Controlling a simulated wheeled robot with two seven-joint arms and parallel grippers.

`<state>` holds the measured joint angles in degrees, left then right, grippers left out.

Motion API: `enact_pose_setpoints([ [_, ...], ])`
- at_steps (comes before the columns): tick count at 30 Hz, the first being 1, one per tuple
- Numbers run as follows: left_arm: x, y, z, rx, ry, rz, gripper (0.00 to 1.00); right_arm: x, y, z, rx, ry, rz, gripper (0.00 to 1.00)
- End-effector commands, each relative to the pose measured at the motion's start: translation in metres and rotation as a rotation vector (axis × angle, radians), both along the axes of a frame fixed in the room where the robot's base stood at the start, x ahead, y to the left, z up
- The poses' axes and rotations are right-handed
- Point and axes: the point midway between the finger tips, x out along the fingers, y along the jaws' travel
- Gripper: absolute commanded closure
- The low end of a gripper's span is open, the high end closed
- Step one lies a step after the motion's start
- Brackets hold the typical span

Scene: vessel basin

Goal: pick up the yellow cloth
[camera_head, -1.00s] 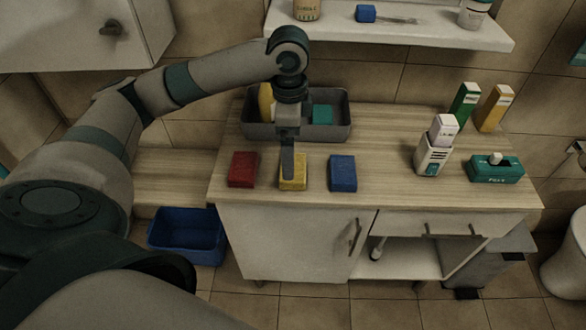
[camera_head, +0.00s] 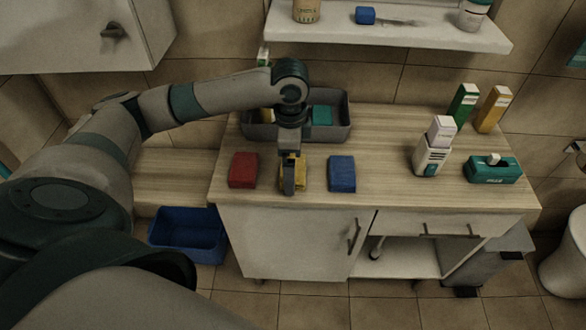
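The yellow cloth (camera_head: 301,177) is a small block-shaped piece on the wooden counter, between a red block-shaped piece (camera_head: 243,170) and a blue one (camera_head: 342,173). My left gripper (camera_head: 289,187) points straight down at the yellow cloth and covers its left and middle part. Its near finger reaches down to about the cloth's front edge. I see the fingers one behind the other, so I cannot tell their gap or whether they touch the cloth. My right gripper is not in view.
A grey basin (camera_head: 342,132) with a teal item stands behind my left gripper. A white bottle (camera_head: 432,155), a teal box (camera_head: 494,169) and two upright cartons stand at the right. A shelf (camera_head: 420,30) hangs above. A blue bin (camera_head: 188,236) is on the floor.

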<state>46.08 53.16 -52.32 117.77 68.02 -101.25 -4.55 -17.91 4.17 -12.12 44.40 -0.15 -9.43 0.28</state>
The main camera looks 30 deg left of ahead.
Motion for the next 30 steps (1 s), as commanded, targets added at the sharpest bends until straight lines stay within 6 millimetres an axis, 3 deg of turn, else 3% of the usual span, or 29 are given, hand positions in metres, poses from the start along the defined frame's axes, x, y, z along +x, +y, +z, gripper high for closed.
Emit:
enact_pose_setpoints([
  [15,0.000,0.000,-0.002,0.001,-0.001,-0.001,0.00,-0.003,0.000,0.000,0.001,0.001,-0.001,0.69],
  [20,0.000,0.000,-0.002,0.001,-0.001,-0.001,0.38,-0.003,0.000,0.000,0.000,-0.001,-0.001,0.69],
  [30,0.000,0.000,-0.001,0.000,-0.001,-0.001,0.41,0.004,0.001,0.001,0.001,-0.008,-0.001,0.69],
])
